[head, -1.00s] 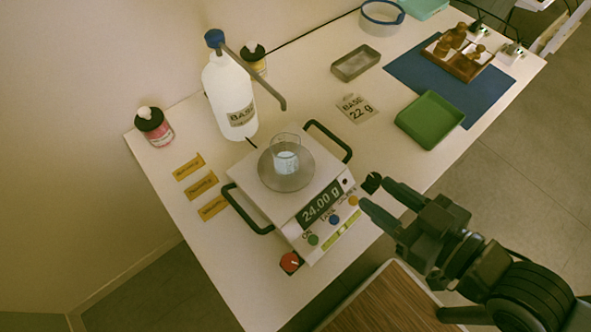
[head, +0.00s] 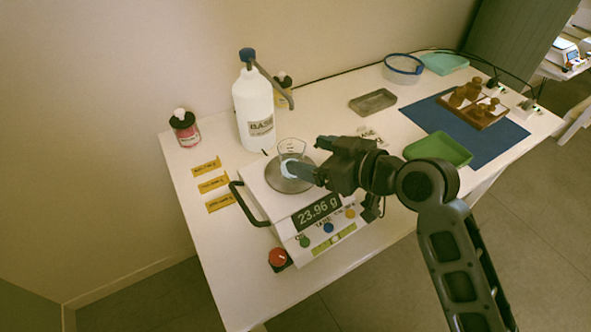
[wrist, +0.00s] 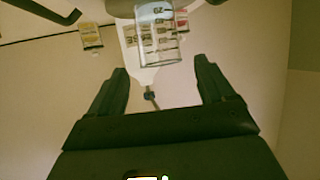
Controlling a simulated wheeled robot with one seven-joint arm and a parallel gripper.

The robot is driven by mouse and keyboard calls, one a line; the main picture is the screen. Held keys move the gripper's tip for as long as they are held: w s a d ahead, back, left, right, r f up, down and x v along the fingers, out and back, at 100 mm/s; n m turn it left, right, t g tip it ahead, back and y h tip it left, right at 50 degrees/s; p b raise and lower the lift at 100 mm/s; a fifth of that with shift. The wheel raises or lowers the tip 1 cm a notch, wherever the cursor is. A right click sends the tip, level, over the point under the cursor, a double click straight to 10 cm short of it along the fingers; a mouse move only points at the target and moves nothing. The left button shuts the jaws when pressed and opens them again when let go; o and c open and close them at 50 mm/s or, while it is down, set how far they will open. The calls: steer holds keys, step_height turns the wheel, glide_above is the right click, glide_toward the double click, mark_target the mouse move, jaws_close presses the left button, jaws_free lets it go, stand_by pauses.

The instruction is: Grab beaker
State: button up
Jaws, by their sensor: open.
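The clear glass beaker (head: 291,149), with a pale liquid low in it, stands upright on the round metal pan (head: 276,182) of the scale. My gripper (head: 297,170) has come in from the right and is close beside the beaker, its fingers partly over the pan. In the wrist view, which looks upside down, the beaker (wrist: 158,42) is just ahead of and roughly centred between the two open fingers (wrist: 162,66). I cannot tell whether a finger touches it. The scale (head: 300,215) display reads 23.96 g.
A white BASE bottle (head: 253,108) with a bent spout stands behind the scale. A red-labelled jar (head: 185,129) and yellow labels (head: 212,184) are at left. A green tray (head: 437,149) and blue mat (head: 490,140) are at right. A black handle (head: 249,205) rises at the scale's left.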

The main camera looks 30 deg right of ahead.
mark_target(283, 147)
steer(key=x, duration=0.4)
steer(key=p+x, duration=0.1)
steer(key=x, duration=0.1)
steer(key=shift+w+a+r, duration=0.2)
steer(key=shift+w+a, duration=0.05)
steer(key=shift+w, duration=0.15)
steer(key=shift+w+a+f, duration=0.15)
steer(key=shift+w+f, duration=0.15)
steer(key=shift+w, duration=0.2)
steer(key=shift+c, duration=0.4)
